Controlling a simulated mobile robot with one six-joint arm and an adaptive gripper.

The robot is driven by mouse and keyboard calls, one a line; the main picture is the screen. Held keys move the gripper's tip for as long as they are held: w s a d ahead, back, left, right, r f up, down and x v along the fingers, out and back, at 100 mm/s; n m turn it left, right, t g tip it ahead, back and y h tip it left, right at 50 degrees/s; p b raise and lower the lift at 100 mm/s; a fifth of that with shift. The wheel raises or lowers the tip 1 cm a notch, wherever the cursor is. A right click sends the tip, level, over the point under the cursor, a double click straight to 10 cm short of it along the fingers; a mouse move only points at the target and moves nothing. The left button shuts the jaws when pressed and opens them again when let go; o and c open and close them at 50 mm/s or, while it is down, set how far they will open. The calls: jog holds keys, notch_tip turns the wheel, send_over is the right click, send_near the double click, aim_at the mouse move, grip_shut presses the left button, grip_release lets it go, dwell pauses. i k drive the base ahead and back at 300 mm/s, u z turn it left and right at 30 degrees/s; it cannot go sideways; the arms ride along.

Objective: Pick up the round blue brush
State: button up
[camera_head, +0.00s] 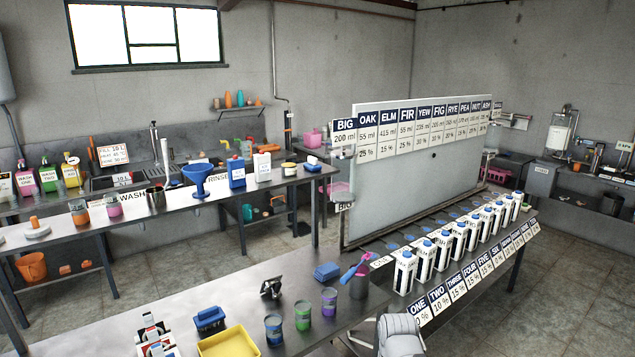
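A dark cup (359,288) stands on the near bench and holds a blue-headed tool (348,274), which leans out to the left, and a pink one beside it. The blue one looks like a brush, but I cannot tell if it is the round one. A blue block-like object with a raised handle (209,319) sits further left on this bench and may also be a brush. A light grey rounded part of my arm shows at the bottom edge, right of the cup. My gripper is not in view.
Blue folded cloths or sponges (327,271), a small black object (270,288), a yellow tray (229,344) and several coloured jars (302,315) share the near bench. White cartons (404,272) line its right side before a labelled panel (420,170). Clear floor lies at the right.

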aim_at(344, 280)
jog(key=k, duration=1.3)
jog(key=z, duration=0.5)
jog(key=i, duration=2.35)
jog(key=u, duration=0.45)
jog(key=k, duration=0.45)
jog(key=u, duration=0.05)
